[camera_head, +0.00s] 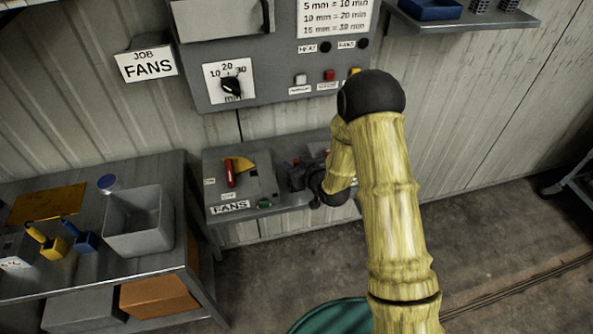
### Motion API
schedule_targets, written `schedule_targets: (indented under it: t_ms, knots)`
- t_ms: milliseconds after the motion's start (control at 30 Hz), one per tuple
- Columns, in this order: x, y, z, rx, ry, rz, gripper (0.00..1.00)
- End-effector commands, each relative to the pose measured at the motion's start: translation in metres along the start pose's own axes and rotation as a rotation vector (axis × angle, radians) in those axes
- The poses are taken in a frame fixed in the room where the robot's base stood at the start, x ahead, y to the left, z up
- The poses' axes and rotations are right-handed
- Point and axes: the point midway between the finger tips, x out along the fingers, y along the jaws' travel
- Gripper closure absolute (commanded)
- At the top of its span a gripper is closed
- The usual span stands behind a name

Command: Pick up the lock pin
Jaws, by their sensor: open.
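My gripper (298,180) is low over the right part of the grey bench panel marked FANS (262,200), below the wall control box. It is small and dark here, and my yellow arm hides part of the area to its right. The gripper is open. Small red parts (296,162) show just beyond the gripper. I cannot tell whether one of them is the lock pin. A red-handled lever (230,174) with a yellow piece (240,164) stands on the panel, left of the gripper. A small green part (264,204) sits at the panel's front edge.
The wall control box (270,95) has a dial (231,87) and buttons. A metal table (60,275) at the left holds a grey bin (138,220), a yellow padlock-like piece (52,247) and a blue one (85,241). A green round container (330,318) is at the bottom.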

Motion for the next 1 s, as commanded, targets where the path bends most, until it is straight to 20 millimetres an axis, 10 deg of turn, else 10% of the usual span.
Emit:
schedule_targets:
  t_ms: [500,733,1000]
  knots:
    - [0.0007,-0.0002,0.0002,0.000,0.000,0.000,0.57]
    - [0.0006,-0.0003,0.0001,0.000,0.000,-0.001,1.00]
    - [0.0005,-0.0003,-0.0004,0.000,0.001,-0.001,1.00]
